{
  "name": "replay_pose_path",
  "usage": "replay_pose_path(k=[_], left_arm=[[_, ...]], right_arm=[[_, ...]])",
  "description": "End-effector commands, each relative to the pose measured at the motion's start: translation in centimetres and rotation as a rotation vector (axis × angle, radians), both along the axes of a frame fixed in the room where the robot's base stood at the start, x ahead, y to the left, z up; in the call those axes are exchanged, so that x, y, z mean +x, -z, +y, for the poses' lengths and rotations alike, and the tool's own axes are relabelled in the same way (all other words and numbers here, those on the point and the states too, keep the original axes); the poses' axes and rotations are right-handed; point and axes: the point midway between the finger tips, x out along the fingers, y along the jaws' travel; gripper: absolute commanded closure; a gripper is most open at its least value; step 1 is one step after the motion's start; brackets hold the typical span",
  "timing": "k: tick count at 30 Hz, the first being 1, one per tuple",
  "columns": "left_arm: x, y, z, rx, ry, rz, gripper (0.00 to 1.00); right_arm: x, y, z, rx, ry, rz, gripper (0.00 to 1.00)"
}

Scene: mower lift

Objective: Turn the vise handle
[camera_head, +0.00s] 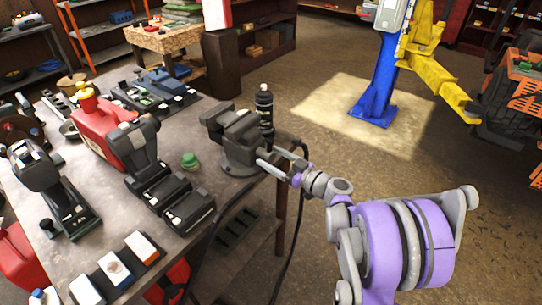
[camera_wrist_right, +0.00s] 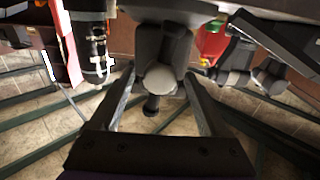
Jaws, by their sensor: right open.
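The grey vise (camera_head: 238,142) is mounted at the right edge of the workbench. In the right wrist view, the round light-grey end of the vise screw (camera_wrist_right: 161,80) faces me, with a dark handle bar (camera_wrist_right: 152,104) below it. My right gripper (camera_head: 272,160) is beside the front of the vise with its fingers pointing at it. In the wrist view, the open fingers (camera_wrist_right: 158,78) lie on either side of the screw end and handle, with gaps visible. I cannot tell whether either finger touches the handle. My left gripper is out of view.

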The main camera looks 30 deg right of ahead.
Motion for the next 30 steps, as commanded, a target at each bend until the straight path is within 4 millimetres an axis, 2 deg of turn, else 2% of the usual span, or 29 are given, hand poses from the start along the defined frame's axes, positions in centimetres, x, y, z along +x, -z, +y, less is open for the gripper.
replay_pose_path(k=[3, 11, 24, 30], left_arm=[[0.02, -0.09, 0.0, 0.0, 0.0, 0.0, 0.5], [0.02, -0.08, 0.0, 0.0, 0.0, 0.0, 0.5], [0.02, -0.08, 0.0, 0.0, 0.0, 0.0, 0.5], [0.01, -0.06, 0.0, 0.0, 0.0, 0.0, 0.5]], right_arm=[[0.59, -0.02, 0.3, 0.0, -0.002, 0.0, 0.21], [0.68, 0.01, 0.3, 0.0, -0.001, 0.0, 0.21], [0.65, 0.0, 0.28, 0.0, -0.001, 0.0, 0.98], [0.65, 0.01, 0.28, 0.006, -0.001, 0.002, 1.0]])
